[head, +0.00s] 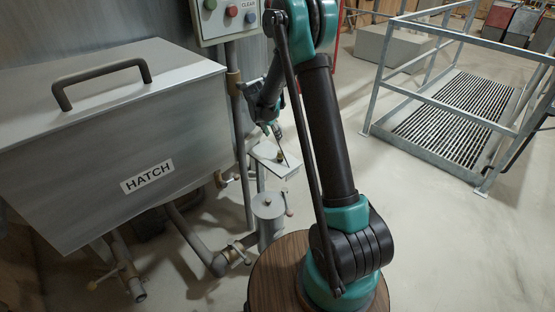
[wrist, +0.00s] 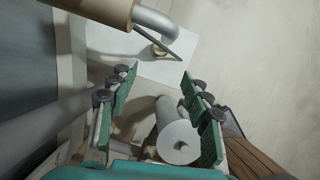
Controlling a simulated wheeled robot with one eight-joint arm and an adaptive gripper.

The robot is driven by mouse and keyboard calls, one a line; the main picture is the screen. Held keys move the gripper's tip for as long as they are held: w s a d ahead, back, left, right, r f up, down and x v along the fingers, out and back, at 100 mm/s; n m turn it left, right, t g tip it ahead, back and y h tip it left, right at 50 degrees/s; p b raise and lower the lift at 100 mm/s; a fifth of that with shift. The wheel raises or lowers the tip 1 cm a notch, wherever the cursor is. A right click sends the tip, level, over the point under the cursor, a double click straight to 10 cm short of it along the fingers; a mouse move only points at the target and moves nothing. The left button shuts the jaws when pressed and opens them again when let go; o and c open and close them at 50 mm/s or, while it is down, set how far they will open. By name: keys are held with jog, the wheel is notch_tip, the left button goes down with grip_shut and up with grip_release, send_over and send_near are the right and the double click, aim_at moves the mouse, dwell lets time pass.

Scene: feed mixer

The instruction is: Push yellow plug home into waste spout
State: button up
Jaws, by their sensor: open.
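I cannot tell whether this pipe is the waste spout, or how deep the plug sits. My gripper (wrist: 158,73) is open with nothing between its green pads. The yellowish piece lies beyond its fingertips, apart from them.
A grey hatch box (head: 90,170) with a dark handle stands at left, below a button panel (head: 228,15). An upright grey cylinder (head: 268,207) stands below the plate; it also shows in the wrist view (wrist: 178,143). A railed grating (head: 450,115) is at right. Open floor lies between.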

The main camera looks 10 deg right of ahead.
aim_at(280, 152)
jog(key=x, duration=1.3)
jog(key=shift+c, duration=0.6)
grip_shut()
